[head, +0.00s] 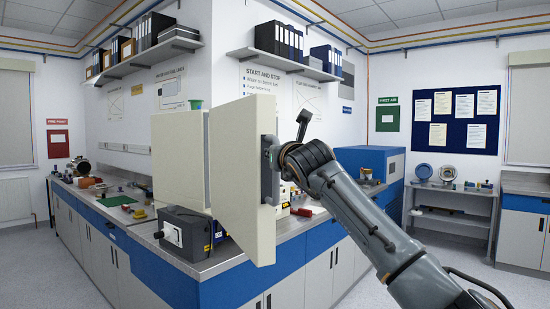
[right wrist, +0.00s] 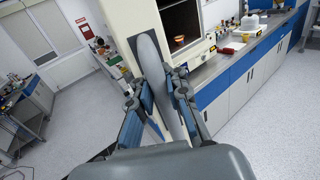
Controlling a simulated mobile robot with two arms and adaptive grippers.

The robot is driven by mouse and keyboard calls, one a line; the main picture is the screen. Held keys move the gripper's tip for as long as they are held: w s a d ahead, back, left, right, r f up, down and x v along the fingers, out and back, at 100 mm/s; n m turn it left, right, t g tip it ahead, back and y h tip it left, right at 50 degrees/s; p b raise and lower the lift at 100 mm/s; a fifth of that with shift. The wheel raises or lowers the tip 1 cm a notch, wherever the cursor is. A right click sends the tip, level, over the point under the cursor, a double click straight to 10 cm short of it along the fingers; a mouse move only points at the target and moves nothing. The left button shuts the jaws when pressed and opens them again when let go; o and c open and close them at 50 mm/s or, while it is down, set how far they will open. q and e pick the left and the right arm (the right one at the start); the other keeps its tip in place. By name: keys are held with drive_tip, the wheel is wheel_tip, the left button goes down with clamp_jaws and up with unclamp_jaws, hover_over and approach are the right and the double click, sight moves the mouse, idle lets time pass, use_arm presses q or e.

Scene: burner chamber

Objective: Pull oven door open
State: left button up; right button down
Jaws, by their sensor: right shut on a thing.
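The oven is a cream box (head: 180,160) on the bench in the head view. Its thick cream door (head: 238,180) stands swung out from the body, with a dark grey handle (head: 268,185) on its right face. My right gripper (head: 275,160) is at the handle. In the right wrist view, the fingers of my right gripper (right wrist: 163,92) are shut around the long grey handle (right wrist: 149,55). The dark oven interior (right wrist: 181,25) shows beside the door, with a small orange bowl (right wrist: 180,41) inside. My left gripper is not in view.
The L-shaped bench (head: 220,268) has blue and grey cabinets below. A dark grey box with a white front panel (head: 181,232) sits near the bench corner, left of the door. A blue unit (head: 368,160) stands behind my right arm. The speckled floor (right wrist: 70,125) beside the door looks clear.

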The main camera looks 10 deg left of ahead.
drive_tip(key=shift+w+d+f, duration=0.15)
drive_tip(key=shift+f, duration=0.15)
drive_tip(key=c, duration=1.7)
unclamp_jaws()
drive_tip(key=o, duration=0.4)
drive_tip(key=shift+d+r, duration=0.15)
drive_tip(key=shift+d, duration=0.05)
drive_tip(key=v, duration=1.2)
drive_tip(key=shift+s+d+r, duration=0.15)
drive_tip(key=shift+s, duration=0.2)
